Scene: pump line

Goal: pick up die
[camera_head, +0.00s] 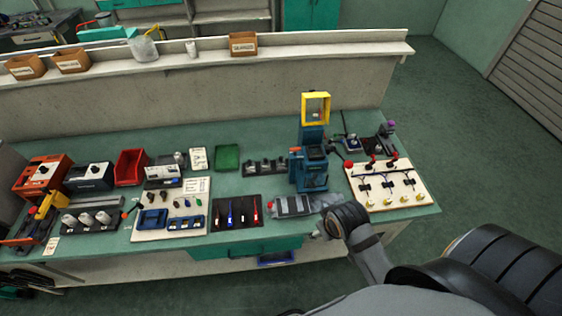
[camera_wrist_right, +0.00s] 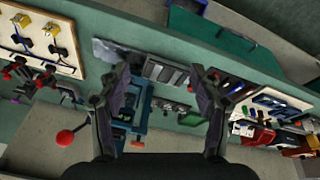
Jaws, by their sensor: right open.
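No single die can be told apart for certain. A row of small dark blocks (camera_head: 265,167), which may include it, sits on the bench left of the blue press (camera_head: 312,172). The row also shows in the right wrist view (camera_wrist_right: 172,106). My right gripper (camera_wrist_right: 163,88) is open and empty, its two fingers spread over the bench with the press and a grey tray (camera_wrist_right: 165,72) showing between and beyond them. In the head view my right arm reaches the front bench edge, and the fingers are hardly visible. My left gripper is not in view.
The press has a yellow frame (camera_head: 316,108) on top and a red-knobbed lever. A pale board with wired parts (camera_head: 388,186) lies to its right. A dark mat with screwdrivers (camera_head: 237,212), a green tray (camera_head: 227,157) and a red bin (camera_head: 131,167) lie to the left.

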